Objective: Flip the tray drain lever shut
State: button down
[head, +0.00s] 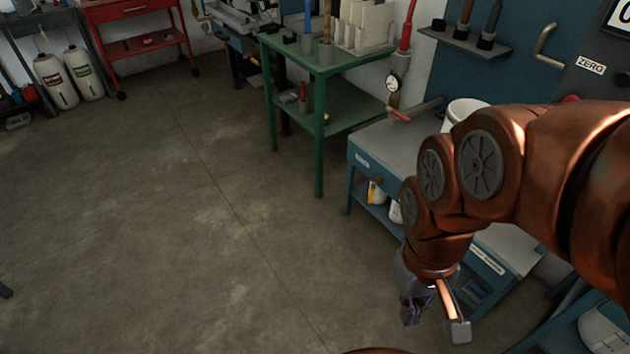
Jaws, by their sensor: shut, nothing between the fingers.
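My gripper (436,318) hangs low at the right, above the floor in front of the blue bench. It is shut and empty, and it touches nothing that I can see. A small red handle (398,114) lies at the back left of the grey bench top, well above and behind my gripper in the picture. I cannot tell whether it is the tray drain lever. No tray or drain lever can be made out for certain. My copper arm hides much of the bench's right side.
The blue bench (362,162) has a drawer and a lower shelf with bottles. A white bucket (462,108) stands on it, partly behind my arm. A green table (319,170) stands farther back. A red cart (130,12) is at the upper left. The concrete floor (180,230) is clear.

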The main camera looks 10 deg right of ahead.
aim_at(372, 188)
jog(key=u, duration=0.35)
jog(key=i, duration=1.05)
jog(key=z, duration=0.6)
jog(key=i, duration=0.9)
jog(key=z, duration=0.3)
jog(key=k, duration=0.6)
jog(key=u, duration=1.05)
jog(key=i, duration=0.75)
jog(key=u, duration=0.2)
